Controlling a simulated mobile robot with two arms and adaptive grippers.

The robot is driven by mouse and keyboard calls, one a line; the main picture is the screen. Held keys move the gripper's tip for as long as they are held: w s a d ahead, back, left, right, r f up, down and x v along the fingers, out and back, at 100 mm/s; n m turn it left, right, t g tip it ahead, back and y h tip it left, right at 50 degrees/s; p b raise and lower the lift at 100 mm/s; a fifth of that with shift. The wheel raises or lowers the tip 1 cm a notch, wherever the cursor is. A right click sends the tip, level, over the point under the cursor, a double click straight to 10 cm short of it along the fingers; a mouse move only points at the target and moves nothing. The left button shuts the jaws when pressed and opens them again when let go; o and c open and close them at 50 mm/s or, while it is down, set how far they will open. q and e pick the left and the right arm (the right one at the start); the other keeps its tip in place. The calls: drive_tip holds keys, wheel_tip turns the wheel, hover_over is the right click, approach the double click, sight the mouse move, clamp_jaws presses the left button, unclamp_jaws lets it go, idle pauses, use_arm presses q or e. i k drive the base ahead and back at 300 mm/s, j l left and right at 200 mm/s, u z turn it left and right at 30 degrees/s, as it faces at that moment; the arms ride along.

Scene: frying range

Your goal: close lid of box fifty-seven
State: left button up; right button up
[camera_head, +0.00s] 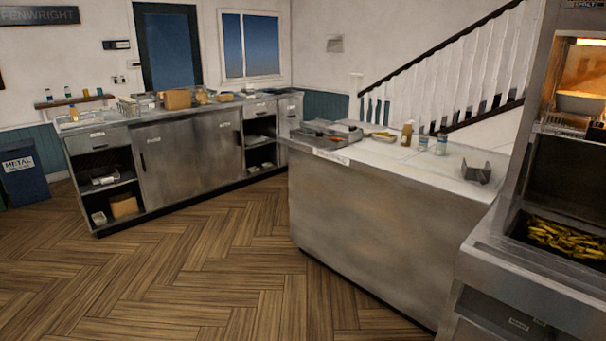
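I cannot make out a box marked fifty-seven; the labels are too small to read. A brown box (177,99) stands on the back counter, and whether it has a lid is unclear. Another brown box (124,206) sits on a low open shelf at the left of that counter. Dark grey trays or containers (318,136) lie at the left end of the island counter; their details are too small to tell. Neither of my grippers is in view.
The steel island counter (370,233) stands right of centre, with bottles (407,133) on top. A fryer station (530,278) with fries is at the right edge. A blue metal bin (22,175) stands far left. The wooden floor (190,270) is clear.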

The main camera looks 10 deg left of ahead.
sight(201, 95)
drive_tip(key=i+j+u, duration=1.2)
drive_tip(key=i+u, duration=0.4)
drive_tip(key=i, duration=2.15)
drive_tip(key=i+z, duration=0.1)
drive_tip(key=i, duration=0.55)
drive_tip(key=i+j+z, duration=0.15)
drive_tip(key=i, duration=0.45)
drive_tip(key=i+j+z, duration=0.1)
drive_tip(key=i, duration=0.5)
drive_tip(key=j, duration=0.1)
